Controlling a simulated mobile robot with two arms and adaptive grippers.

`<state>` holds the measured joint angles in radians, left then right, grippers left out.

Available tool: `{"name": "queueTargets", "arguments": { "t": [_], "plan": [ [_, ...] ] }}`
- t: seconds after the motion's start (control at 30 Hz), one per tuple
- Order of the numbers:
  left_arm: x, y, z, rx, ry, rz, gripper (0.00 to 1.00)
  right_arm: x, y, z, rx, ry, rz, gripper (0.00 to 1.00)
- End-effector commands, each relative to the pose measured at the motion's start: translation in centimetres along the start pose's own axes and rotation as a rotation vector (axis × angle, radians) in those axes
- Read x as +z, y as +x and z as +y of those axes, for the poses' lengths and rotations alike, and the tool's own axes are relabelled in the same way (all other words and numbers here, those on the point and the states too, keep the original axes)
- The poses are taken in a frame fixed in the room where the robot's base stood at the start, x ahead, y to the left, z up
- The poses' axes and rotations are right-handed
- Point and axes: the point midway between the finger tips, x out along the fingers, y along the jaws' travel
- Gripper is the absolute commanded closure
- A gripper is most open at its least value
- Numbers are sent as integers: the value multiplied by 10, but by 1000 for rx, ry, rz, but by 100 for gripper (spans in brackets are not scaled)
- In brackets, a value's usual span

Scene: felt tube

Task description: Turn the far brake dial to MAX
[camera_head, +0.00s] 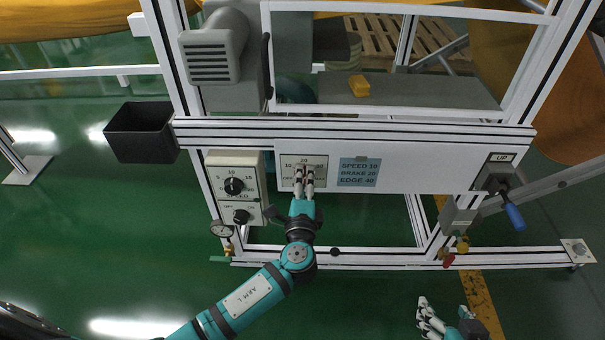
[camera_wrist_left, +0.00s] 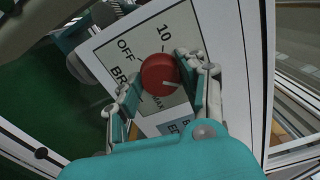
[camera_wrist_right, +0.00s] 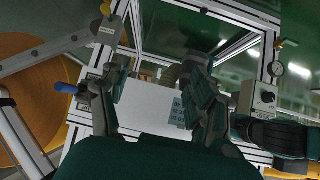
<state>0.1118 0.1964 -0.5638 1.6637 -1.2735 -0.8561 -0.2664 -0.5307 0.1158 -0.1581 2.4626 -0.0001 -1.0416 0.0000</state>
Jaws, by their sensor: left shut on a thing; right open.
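The brake dial (camera_wrist_left: 160,74) is a round red knob on a white scale plate with 10, OFF and MAX marks. Any mark behind that finger is hidden. My left gripper (camera_wrist_left: 168,90) is shut on the knob, one finger on each side. In the head view my left gripper (camera_head: 304,182) covers most of the knob on its scale plate (camera_head: 288,161). My right gripper (camera_head: 446,312) is open and empty, low at the right, away from the machine.
A speed dial (camera_head: 234,186) and an on/off switch (camera_head: 241,216) sit on the box left of the brake plate. A blue card (camera_head: 358,172) reads SPEED 10, BRAKE 20, EDGE 40. A blue-handled lever (camera_head: 513,215) is at the right. A black bin (camera_head: 141,132) hangs at the left.

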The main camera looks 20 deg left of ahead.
Motion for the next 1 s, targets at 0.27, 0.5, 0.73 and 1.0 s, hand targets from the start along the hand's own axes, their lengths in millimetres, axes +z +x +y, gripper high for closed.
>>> {"name": "queueTargets", "arguments": {
  "t": [0.27, 0.5, 0.73, 1.0],
  "plan": [
    [0, 0, -4, 1, 253, 1, 92, 94, -52, 12, 28, 14, -520, 38],
    [-1, 0, -4, 0, 459, 2, 92, 91, -70, 13, 29, 15, -573, 38],
    [-1, 0, -5, 1, 657, 2, 92, 112, -36, 12, 25, 15, -598, 38],
    [-2, 0, -6, -1, 909, 4, 92, 165, 12, 9, 16, 12, -634, 38]
  ]
}}
